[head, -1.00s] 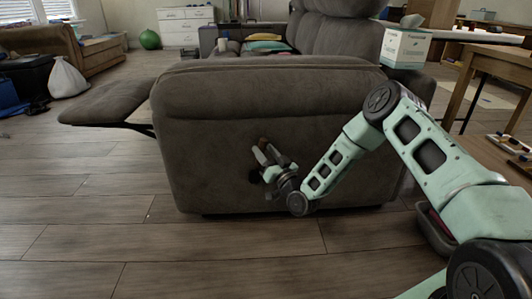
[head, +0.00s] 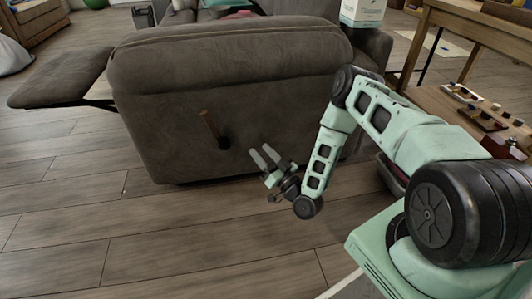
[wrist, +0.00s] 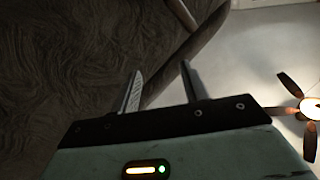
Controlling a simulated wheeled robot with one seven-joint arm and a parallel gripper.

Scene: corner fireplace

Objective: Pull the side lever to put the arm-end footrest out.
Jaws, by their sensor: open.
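The side lever (head: 209,125) is a brown handle on a dark round pivot, low on the near side of the grey sofa (head: 270,85). It points up and slightly left. The arm-end footrest (head: 62,78) is raised and stretched out to the left of the sofa, its dark linkage showing underneath. My gripper (head: 264,155) is open and empty, right of the lever and apart from it. In the wrist view, the two fingers (wrist: 161,68) stand apart with nothing held. A brown rod at the top of that view looks like the lever (wrist: 181,14).
A white box (head: 362,12) stands behind the sofa's right end. A wooden table (head: 470,28) and a low shelf with small items (head: 480,110) are at the right. The wooden floor (head: 150,235) in front of the sofa is clear.

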